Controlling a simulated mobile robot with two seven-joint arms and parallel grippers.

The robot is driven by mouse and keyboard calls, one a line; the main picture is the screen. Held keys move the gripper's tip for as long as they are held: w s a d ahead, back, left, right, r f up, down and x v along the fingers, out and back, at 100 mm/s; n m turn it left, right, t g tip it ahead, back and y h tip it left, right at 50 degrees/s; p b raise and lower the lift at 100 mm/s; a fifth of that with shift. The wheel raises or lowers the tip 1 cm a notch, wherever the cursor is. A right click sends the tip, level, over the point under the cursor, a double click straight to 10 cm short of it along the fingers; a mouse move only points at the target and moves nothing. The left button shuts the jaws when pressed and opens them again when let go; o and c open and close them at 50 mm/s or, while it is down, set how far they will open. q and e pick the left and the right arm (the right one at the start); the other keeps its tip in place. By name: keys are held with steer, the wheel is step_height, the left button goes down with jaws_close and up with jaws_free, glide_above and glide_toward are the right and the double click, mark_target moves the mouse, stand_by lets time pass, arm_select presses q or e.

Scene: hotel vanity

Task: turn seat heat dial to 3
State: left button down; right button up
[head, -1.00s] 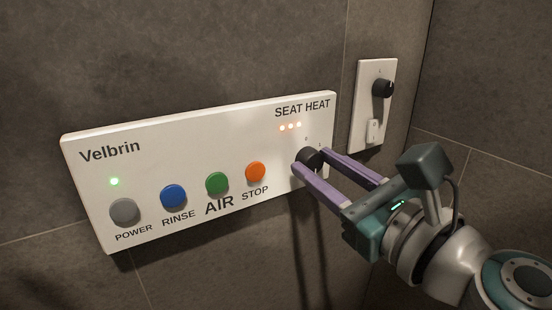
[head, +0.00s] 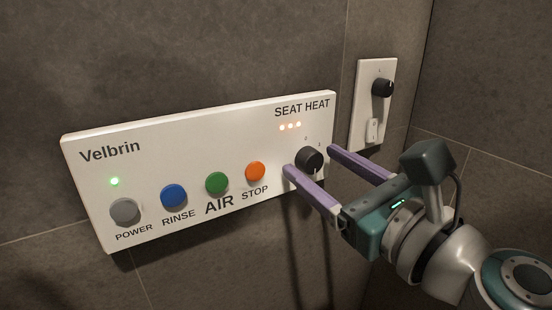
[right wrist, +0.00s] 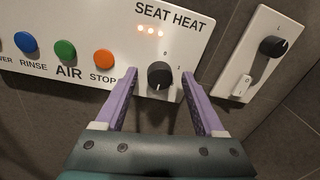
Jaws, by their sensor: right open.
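The seat heat dial (head: 310,159) is a black round knob at the right end of the white Velbrin panel (head: 210,140), under the words SEAT HEAT. Three small orange lights (head: 290,126) are lit above it. In the right wrist view the dial (right wrist: 160,75) sits between the two purple fingers, with a pale pointer mark near its lower edge. My right gripper (head: 308,158) is open, with its fingers spread on either side of the dial and clear of it. It also shows in the right wrist view (right wrist: 160,82). My left gripper is out of view.
A grey POWER button (head: 125,211), blue RINSE button (head: 173,195), green AIR button (head: 217,183) and orange STOP button (head: 256,172) line the panel. A green light (head: 114,181) is lit. A separate wall plate (head: 366,110) with a black knob (head: 383,88) is at the right.

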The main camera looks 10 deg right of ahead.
steer(key=b+v, duration=0.2)
steer(key=v, duration=0.8)
stand_by(0.3)
